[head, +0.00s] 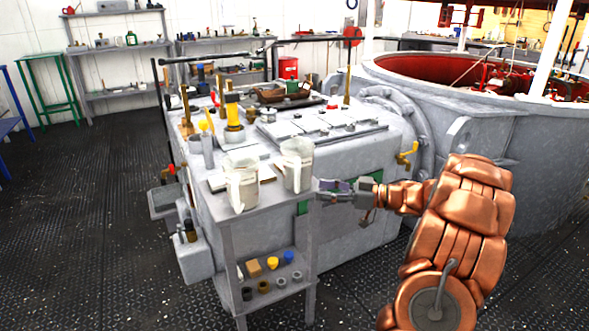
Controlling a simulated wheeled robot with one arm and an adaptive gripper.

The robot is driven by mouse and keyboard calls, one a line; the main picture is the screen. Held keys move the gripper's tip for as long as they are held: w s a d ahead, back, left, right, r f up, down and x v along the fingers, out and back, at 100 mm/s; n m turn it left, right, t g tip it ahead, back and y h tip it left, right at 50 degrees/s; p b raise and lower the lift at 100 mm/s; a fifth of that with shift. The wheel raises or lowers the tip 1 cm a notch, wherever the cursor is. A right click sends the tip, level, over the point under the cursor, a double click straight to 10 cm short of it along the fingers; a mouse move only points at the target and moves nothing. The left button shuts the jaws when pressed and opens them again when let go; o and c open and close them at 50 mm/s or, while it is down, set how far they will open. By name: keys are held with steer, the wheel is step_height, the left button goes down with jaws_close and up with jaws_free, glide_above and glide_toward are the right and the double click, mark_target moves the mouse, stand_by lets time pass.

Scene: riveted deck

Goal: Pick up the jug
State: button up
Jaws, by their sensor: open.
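Two pale, whitish jugs stand upright near the front end of the grey bench. The left jug (243,187) is nearest the front corner, with its handle towards the viewer. The right jug (297,166) stands a little behind it and to the right. My gripper (322,190) is open, just right of the right jug at about the height of its lower part. Its fingers point left towards that jug. I cannot tell whether they touch it. Nothing shows between the fingers.
The grey bench (222,212) has a lower shelf with small coloured items. Behind the jugs are a yellow-and-grey fitting (234,122) and a grey machine top (330,128) with a tray. A large round tank (450,95) stands at right. The dark floor at left is clear.

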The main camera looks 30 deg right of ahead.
mark_target(298, 188)
steer(key=x, duration=0.3)
steer(key=shift+a, duration=0.1)
steer(key=shift+w+d+b+x, duration=0.15)
steer(key=shift+b+x, duration=0.3)
steer(key=shift+x, duration=0.75)
steer(key=shift+w+d+b+x, duration=0.1)
steer(key=shift+b+x, duration=0.3)
steer(key=shift+x, duration=0.8)
steer(key=shift+f, duration=0.2)
steer(key=shift+c, duration=0.2)
jaws_close()
